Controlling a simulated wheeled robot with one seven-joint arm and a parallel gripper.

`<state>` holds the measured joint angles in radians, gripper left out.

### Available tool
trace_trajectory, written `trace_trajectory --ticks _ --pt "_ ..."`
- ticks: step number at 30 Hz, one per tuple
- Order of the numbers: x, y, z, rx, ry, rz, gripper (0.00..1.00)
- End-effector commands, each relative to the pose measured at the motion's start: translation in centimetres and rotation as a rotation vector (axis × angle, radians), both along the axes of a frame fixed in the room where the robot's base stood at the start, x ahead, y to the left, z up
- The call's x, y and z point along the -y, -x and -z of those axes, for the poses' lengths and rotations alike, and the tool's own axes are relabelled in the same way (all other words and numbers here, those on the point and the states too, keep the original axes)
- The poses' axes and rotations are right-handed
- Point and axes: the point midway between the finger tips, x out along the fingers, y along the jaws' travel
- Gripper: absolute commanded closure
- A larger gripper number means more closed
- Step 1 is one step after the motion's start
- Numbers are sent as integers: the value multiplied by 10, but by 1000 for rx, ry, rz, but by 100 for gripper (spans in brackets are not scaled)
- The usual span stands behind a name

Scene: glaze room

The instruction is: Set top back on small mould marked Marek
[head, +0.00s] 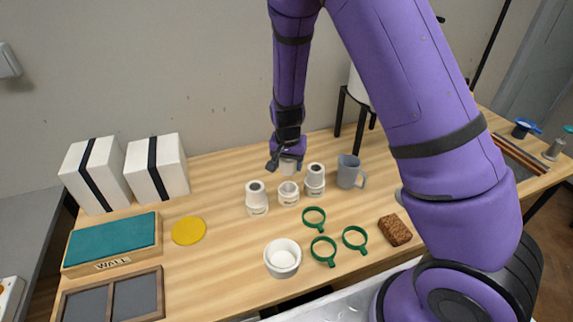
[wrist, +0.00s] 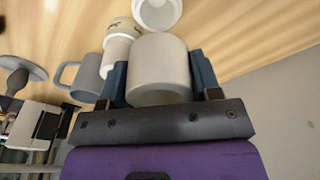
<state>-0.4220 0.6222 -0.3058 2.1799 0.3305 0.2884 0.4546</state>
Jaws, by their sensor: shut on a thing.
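My gripper (head: 286,162) is shut on a pale grey-white cylindrical mould top (head: 288,169), held behind the row of moulds. In the wrist view the top (wrist: 158,72) sits between the two blue fingers (wrist: 160,85). Three small white moulds stand in a row. The middle mould (head: 288,194) is open and has no top on it. The left mould (head: 257,201) and right mould (head: 315,183) each carry a narrower top piece. Dark marks show on one mould (wrist: 123,30) in the wrist view, but I cannot read any name.
A grey mug (head: 349,172) stands right of the moulds. In front are a white bowl (head: 282,258), three green rings (head: 314,216) and a brown sponge (head: 395,231). A yellow disc (head: 188,231), a teal pad (head: 113,240) and two strapped white boxes (head: 157,168) are left. Wood between disc and moulds is clear.

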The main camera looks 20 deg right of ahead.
Motion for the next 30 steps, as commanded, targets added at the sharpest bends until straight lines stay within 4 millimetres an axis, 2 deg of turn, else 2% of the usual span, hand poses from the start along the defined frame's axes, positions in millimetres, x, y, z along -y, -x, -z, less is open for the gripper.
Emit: trace_trajectory --ticks 18,30 --pt "0 0 48 -1 0 0 71" --pt "0 0 56 0 -1 -1 71"
